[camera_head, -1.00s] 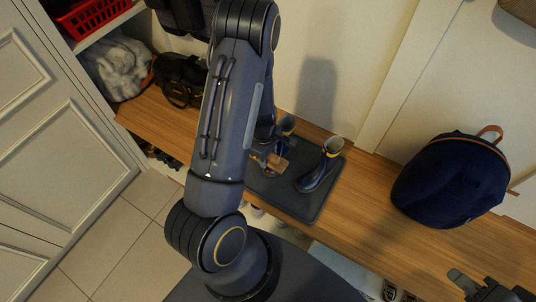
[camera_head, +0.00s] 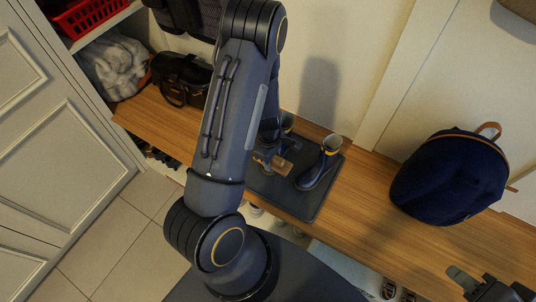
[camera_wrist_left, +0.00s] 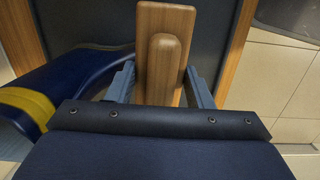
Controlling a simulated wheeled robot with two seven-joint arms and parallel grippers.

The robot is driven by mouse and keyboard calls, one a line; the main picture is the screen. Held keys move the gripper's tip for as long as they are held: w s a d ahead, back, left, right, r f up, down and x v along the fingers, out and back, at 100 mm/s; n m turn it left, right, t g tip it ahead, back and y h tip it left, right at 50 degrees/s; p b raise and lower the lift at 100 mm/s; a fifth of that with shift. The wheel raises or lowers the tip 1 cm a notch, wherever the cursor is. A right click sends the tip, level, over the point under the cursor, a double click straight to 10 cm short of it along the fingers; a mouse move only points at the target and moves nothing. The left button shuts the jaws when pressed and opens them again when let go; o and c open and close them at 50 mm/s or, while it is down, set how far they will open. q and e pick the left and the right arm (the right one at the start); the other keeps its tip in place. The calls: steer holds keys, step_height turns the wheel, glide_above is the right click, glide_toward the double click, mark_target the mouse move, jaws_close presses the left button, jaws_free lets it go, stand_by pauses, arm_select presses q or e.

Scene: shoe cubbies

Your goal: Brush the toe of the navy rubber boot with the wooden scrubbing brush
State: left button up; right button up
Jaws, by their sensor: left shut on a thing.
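The navy rubber boot (camera_head: 319,168) with a yellow band stands on a dark mat (camera_head: 305,210), its toe toward the lower left. My left gripper (camera_head: 270,157) is shut on the wooden scrubbing brush (camera_head: 282,166), left of the front boot's toe. In the left wrist view the brush (camera_wrist_left: 150,20) sits between the two fingers (camera_wrist_left: 162,90), and a navy boot (camera_wrist_left: 75,82) lies close at left. Contact between brush and boot cannot be told. Only part of my right gripper (camera_head: 490,288) shows at the lower right.
The mat lies on a wooden bench (camera_head: 360,220). A navy backpack (camera_head: 450,180) stands at right on the bench, and a black bag (camera_head: 182,78) at left. A red basket (camera_head: 90,15) sits on the upper-left shelf. Bench between mat and backpack is clear.

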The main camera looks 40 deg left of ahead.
arm_select(q)
steer(key=shift+a+f+b, duration=0.15)
steer(key=shift+a+b, duration=0.15)
steer(key=shift+a, duration=0.5)
steer(key=shift+s+a, duration=0.2)
steer(key=shift+a, duration=1.25)
steer(key=shift+d, duration=1.35)
steer(key=shift+w+d, duration=0.1)
steer(key=shift+d, duration=0.45)
steer(key=shift+c, duration=1.2)
steer(key=shift+d+p, duration=0.3)
steer(key=shift+d, duration=0.35)
steer(key=shift+a+b, duration=0.35)
steer(key=shift+a, duration=2.2)
steer(key=shift+w+d+f, duration=0.1)
steer(key=shift+d, duration=1.05)
steer(key=shift+d+f, duration=0.1)
steer(key=shift+d, duration=1.05)
